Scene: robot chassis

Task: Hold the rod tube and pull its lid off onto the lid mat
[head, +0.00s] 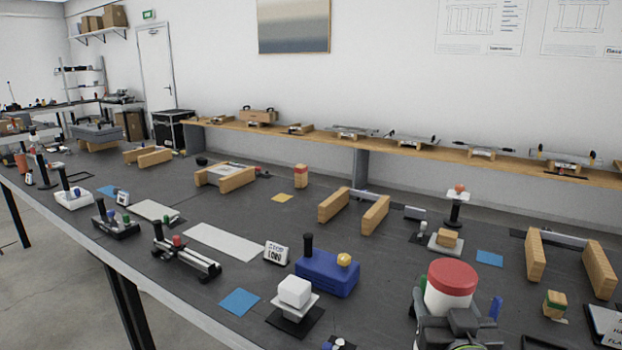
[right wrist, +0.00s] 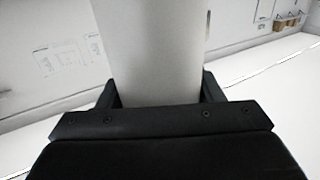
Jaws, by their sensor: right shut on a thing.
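The rod tube (head: 448,300) is a white cylinder with a red lid (head: 452,276) on its top, at the lower right of the head view. It stands about upright. My right gripper (head: 453,330) is shut around the tube, below the lid. In the right wrist view the pale tube (right wrist: 150,45) rises between the two dark fingers of my right gripper (right wrist: 158,92); the lid is out of that frame. Small blue mats (head: 240,302) lie on the bench, one more at the right (head: 489,258); I cannot tell which is the lid mat. My left gripper is not in view.
The dark bench (head: 380,270) is crowded. A blue box (head: 327,275) with a black knob and a white block (head: 295,291) on a stand are left of the tube. Wooden rails (head: 535,256) stand at the right. A long grey plate (head: 222,242) lies left of centre.

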